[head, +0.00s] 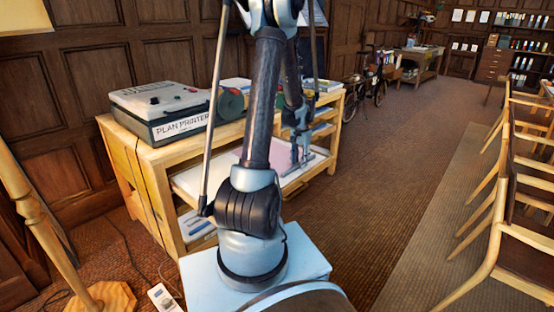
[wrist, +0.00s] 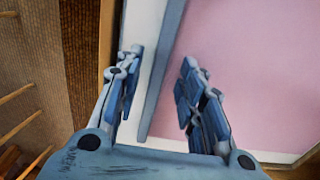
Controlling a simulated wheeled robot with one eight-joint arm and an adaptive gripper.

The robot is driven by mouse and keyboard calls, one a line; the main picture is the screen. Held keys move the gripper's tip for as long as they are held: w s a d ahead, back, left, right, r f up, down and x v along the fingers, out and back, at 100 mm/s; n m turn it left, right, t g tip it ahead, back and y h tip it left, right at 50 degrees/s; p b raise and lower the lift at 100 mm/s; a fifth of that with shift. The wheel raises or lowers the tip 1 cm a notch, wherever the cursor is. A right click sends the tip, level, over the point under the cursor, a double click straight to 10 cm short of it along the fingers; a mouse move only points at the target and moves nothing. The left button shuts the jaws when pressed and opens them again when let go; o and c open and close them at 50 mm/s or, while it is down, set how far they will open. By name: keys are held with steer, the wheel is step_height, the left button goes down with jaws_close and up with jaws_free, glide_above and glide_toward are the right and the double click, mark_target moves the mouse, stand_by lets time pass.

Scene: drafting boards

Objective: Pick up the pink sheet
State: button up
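The pink sheet (wrist: 255,75) fills the right of the wrist view, lying flat on a white surface whose border shows around it. In the head view a part of the pink sheet (head: 279,157) shows on the middle shelf of the wooden cabinet, partly hidden by my arm. My gripper (wrist: 162,58) is open, with its fingers apart and nothing clasped. In the head view my gripper (head: 302,155) is at the shelf's front right; contact cannot be told.
A grey-blue bar (wrist: 165,60) runs along the sheet's left edge, seen between my fingers. The wooden cabinet (head: 150,165) carries a plan printer (head: 160,108) on top. Chairs (head: 500,200) stand at the right. The carpet (head: 390,150) between is clear.

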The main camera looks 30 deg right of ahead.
steer(key=shift+f, duration=0.3)
jaws_close()
steer(key=shift+r, duration=0.1)
